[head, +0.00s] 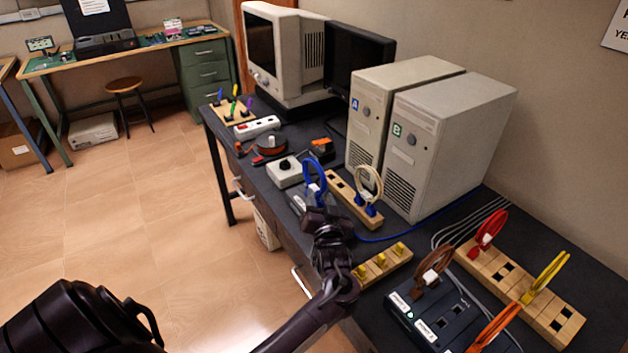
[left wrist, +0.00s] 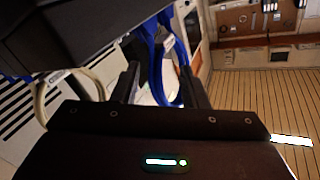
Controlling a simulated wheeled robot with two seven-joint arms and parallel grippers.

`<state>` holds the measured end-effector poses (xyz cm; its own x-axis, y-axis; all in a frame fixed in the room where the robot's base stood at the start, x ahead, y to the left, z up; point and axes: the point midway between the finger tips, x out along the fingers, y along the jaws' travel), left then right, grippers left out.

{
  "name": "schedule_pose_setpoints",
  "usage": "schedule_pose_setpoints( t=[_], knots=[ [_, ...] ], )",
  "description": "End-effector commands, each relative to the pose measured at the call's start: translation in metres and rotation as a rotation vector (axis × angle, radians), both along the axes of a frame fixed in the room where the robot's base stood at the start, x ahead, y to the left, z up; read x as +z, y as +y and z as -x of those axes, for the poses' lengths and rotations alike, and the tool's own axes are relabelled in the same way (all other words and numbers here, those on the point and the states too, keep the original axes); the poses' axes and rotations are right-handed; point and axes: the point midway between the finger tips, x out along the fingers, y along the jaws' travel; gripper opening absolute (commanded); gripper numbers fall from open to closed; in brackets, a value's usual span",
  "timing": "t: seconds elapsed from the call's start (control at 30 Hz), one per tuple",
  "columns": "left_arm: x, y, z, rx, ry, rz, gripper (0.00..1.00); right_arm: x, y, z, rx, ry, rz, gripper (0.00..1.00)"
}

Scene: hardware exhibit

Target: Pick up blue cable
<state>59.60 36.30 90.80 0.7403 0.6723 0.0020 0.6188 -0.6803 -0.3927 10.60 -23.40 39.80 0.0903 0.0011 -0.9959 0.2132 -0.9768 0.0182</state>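The blue cable (head: 315,174) is an upright loop with a pale tag, just left of a small wooden rack in the head view. My left gripper (head: 318,205) is right at its lower part and hides where its ends are. In the left wrist view the blue cable (left wrist: 155,62) runs between the two fingers of my left gripper (left wrist: 160,80). The fingers stand apart, with a gap between the left finger and the cable; the cable looks close to the right finger. My right gripper is not in view.
The wooden rack (head: 352,205) holds a beige cable (head: 369,181) close by. Computer towers (head: 450,140) stand behind. A white dial box (head: 284,172) is left of the cable. A yellow-plug block (head: 383,264) and dark box (head: 438,308) are nearer. Open floor (head: 150,215) lies left.

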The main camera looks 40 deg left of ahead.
Motion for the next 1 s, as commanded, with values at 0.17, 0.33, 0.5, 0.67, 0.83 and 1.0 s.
schedule_pose_setpoints(
  t=[0.17, 0.33, 0.5, 0.67, 0.83, 1.0],
  knots=[
    [0.006, 0.014, -0.022, 0.001, 0.000, -0.002, 0.40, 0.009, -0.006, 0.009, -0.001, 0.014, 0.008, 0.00],
    [0.004, 0.027, -0.037, 0.000, 0.001, -0.002, 0.40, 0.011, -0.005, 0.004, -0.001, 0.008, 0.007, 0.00],
    [0.002, 0.029, -0.040, 0.000, 0.001, 0.001, 0.40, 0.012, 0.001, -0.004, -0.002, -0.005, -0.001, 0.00],
    [0.002, 0.029, -0.039, -0.001, 0.001, 0.001, 0.33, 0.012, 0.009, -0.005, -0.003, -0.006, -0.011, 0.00],
    [0.002, 0.029, -0.039, -0.001, 0.001, 0.001, 0.11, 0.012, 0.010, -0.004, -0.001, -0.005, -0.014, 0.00],
    [0.002, 0.029, -0.039, -0.001, 0.002, 0.000, 0.00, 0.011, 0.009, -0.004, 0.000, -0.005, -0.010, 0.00]
  ],
)
